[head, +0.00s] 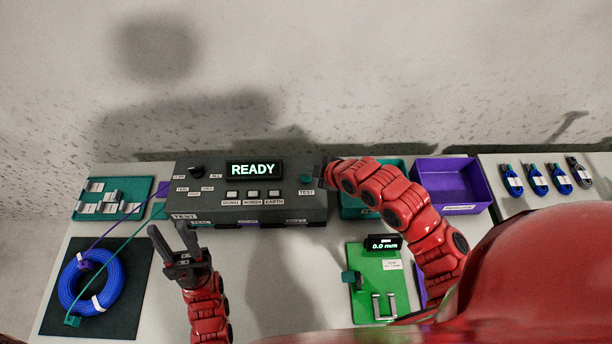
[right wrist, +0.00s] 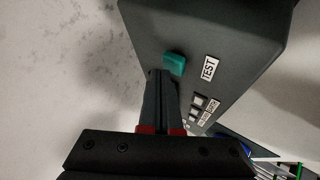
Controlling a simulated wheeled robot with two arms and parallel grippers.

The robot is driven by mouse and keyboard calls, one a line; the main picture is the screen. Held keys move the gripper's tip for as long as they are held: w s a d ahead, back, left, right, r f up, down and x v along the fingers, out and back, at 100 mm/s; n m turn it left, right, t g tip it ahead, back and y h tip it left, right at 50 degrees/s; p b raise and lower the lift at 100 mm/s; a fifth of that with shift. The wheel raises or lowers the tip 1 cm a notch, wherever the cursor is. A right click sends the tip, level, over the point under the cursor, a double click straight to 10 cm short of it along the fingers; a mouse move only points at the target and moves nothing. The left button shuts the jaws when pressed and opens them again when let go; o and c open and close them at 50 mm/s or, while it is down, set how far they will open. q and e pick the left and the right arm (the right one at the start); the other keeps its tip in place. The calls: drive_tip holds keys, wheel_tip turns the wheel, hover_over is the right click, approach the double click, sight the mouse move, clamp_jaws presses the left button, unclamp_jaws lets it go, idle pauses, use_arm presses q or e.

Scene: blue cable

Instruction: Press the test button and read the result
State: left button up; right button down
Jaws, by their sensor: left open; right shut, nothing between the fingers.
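The dark grey tester box (head: 225,205) stands at the back of the table, and its display (head: 254,169) reads READY. The green test button (head: 306,180) is on the right of its face, above the TEST label; it also shows in the right wrist view (right wrist: 174,63). My right gripper (head: 318,178) is shut and empty, its fingertips (right wrist: 161,74) at the button; I cannot tell whether they touch it. My left gripper (head: 174,232) is open and empty, in front of the box's left part. The blue cable coil (head: 66,290) lies at left, with purple and green leads running to the box.
A green rack (head: 98,211) stands left of the box. A purple bin (head: 474,182) and a teal bin (head: 352,209) are at the back right. A green gauge board (head: 365,300) reading 0.0 mm lies front right. Several blue coils (head: 537,182) lie far right. The middle table is clear.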

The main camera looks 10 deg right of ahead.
drive_tip(key=shift+f+b, duration=0.5)
drive_tip(key=shift+b, duration=0.05)
idle(0.5)
drive_tip(key=shift+r, duration=0.15)
idle(0.3)
drive_tip(key=shift+r+p, duration=0.55)
drive_tip(key=shift+r, duration=0.25)
drive_tip(key=shift+r+p, duration=1.55)
drive_tip(key=shift+r, duration=1)
drive_tip(key=shift+f, duration=0.1)
